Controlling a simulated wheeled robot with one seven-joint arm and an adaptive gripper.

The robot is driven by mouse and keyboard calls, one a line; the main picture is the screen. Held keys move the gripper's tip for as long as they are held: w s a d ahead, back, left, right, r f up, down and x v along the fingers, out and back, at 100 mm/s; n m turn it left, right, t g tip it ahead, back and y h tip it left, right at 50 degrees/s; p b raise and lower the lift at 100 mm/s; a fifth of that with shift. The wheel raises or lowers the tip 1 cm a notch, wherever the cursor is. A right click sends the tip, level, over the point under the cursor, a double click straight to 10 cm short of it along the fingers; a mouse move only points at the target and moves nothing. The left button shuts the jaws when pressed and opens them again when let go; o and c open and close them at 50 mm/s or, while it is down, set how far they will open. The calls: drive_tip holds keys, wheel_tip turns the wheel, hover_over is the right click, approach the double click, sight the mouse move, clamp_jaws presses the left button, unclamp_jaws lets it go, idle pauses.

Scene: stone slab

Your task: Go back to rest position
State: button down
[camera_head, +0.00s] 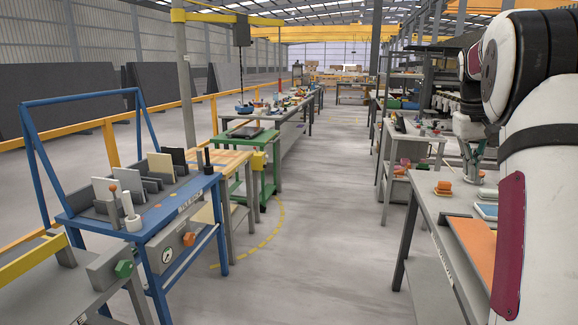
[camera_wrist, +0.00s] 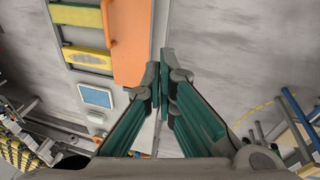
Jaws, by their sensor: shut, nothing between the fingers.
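My gripper (camera_wrist: 161,80) shows in the wrist view with its green-and-grey fingers together and nothing between them. It points down above the edge of a workbench and the grey floor. In the head view my white arm fills the right side, and the gripper (camera_head: 470,165) hangs small at its left, over the right-hand bench. The fingertips are too small to make out there.
A blue-framed table (camera_head: 165,212) with upright slabs stands at left. The grey floor aisle (camera_head: 325,215) between the rows is clear.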

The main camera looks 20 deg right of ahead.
drive_tip(key=s+a+r+n+t+y, duration=0.1)
drive_tip(key=s+a+r, duration=0.15)
drive_tip(key=a, duration=1.05)
drive_tip(key=s+a+r+n+t, duration=0.15)
drive_tip(key=s+a, duration=0.25)
drive_tip(key=a, duration=0.9)
drive_tip(key=s+a+f+n+t+y, duration=0.1)
drive_tip(key=s+a+f, duration=0.3)
drive_tip(key=s+a, duration=0.4)
drive_tip(key=s+a+f+n+p, duration=0.1)
drive_tip(key=s+a+f, duration=0.3)
drive_tip(key=s+a, duration=0.3)
drive_tip(key=shift+s+a+f+t+y+p, duration=0.3)
drive_tip(key=shift+s+a+f+t+y, duration=0.1)
drive_tip(key=shift+s, duration=0.6)
drive_tip(key=shift+n, duration=0.25)
